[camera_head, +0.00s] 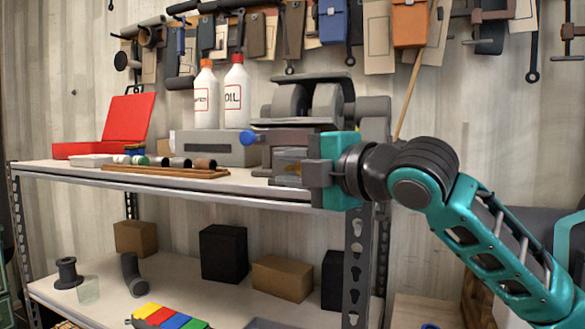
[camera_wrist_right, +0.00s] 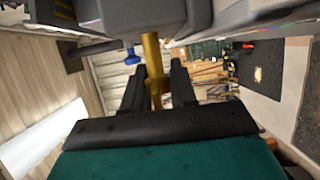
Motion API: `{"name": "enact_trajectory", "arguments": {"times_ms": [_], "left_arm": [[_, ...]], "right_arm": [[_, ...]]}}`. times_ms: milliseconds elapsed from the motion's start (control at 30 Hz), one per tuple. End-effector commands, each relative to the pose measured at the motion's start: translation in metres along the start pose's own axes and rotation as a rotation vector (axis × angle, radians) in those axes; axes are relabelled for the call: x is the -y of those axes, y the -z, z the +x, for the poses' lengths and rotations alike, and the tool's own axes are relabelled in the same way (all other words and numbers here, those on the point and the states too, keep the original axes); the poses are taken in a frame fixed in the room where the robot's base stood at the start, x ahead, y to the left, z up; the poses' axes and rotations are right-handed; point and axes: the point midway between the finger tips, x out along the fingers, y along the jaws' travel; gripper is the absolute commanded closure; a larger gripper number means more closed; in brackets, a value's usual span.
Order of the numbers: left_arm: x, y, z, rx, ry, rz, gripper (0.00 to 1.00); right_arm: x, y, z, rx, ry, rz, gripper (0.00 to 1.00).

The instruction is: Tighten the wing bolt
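A grey and dark machine (camera_head: 312,103) stands at the right end of the upper shelf. A small blue part (camera_head: 248,137), possibly the wing bolt, sticks out at its left side; its wing shape is not clear. A blue part also shows beyond the fingers in the right wrist view (camera_wrist_right: 133,56). My right gripper (camera_head: 305,172) is in front of the machine, coming from the right. In the wrist view its two dark fingers (camera_wrist_right: 157,88) are apart, with a gold-coloured post (camera_wrist_right: 153,62) between or just beyond them. I cannot tell whether they touch it. My left gripper is out of view.
On the upper shelf (camera_head: 110,172) are a red open case (camera_head: 128,118), two white bottles (camera_head: 237,95), a grey box (camera_head: 215,148) and a wooden tray (camera_head: 165,172) near small cylinders. Tools hang on the wall behind. Boxes (camera_head: 223,252) stand on the lower shelf.

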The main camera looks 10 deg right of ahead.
Motion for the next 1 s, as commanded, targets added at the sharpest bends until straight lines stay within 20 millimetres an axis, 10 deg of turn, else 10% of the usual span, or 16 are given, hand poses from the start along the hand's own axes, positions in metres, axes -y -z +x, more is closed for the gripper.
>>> {"name": "enact_trajectory", "arguments": {"times_ms": [267,967,1000], "left_arm": [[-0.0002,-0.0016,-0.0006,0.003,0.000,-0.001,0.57],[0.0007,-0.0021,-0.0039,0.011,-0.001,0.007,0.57],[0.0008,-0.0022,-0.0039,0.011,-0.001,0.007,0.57]], "right_arm": [[0.0001,-0.0003,-0.0003,0.001,0.000,0.001,1.00],[-0.0017,-0.0029,-0.0007,0.007,-0.068,0.028,1.00],[-0.0018,-0.0030,-0.0007,0.007,-0.068,0.028,0.87]]}}
